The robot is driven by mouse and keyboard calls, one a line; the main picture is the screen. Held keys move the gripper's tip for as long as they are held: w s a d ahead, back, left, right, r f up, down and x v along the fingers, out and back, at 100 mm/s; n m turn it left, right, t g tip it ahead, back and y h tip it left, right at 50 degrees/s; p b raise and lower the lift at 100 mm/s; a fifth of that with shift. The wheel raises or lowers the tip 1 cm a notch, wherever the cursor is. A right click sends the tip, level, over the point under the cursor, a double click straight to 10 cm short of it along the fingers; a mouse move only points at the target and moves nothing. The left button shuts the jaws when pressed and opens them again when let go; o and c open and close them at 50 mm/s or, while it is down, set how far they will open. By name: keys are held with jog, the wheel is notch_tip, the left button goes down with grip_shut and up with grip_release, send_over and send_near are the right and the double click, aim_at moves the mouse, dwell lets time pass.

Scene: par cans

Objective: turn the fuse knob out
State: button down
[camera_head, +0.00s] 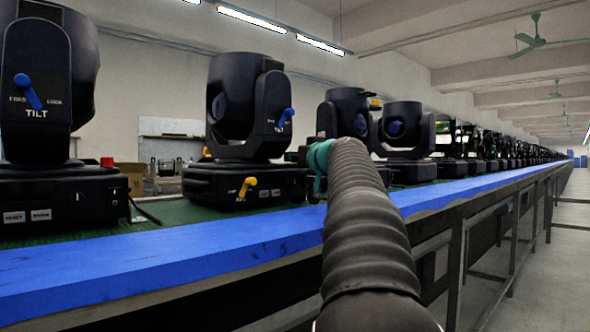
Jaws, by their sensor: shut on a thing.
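My ribbed dark arm reaches away from me, and its teal end (318,160) is at the right end of a black moving-head light's base (215,187). My gripper is there, mostly hidden behind the arm and against the fixture. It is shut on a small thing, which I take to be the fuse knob. The knob and the fingertips do not show clearly, so I cannot tell how far out the knob is. A yellow lever (247,187) is on the front of the same base, and a blue lever (286,117) is on its yoke.
Another moving-head light (45,120) stands at the left, with a red knob (107,162) on its base. More fixtures (405,135) line the bench to the right. The blue bench edge (180,250) runs under my arm. The aisle floor (560,270) at right is clear.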

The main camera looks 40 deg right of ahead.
jog(key=m+h+p, duration=0.1)
jog(key=h, duration=0.1)
jog(key=shift+r+m+g+h+p, duration=0.15)
jog(key=shift+m+g+h+p, duration=0.15)
jog(key=shift+m+h+p, duration=0.4)
jog(key=shift+h+p, duration=0.1)
jog(key=shift+p, duration=0.1)
jog(key=shift+g+h+p, duration=0.3)
jog(key=shift+f+m+g+h+p, duration=0.2)
jog(key=shift+m+g+h+p, duration=0.2)
jog(key=shift+m+h+p, duration=0.35)
jog(key=c, duration=1.3)
grip_release()
jog(key=v, duration=1.2)
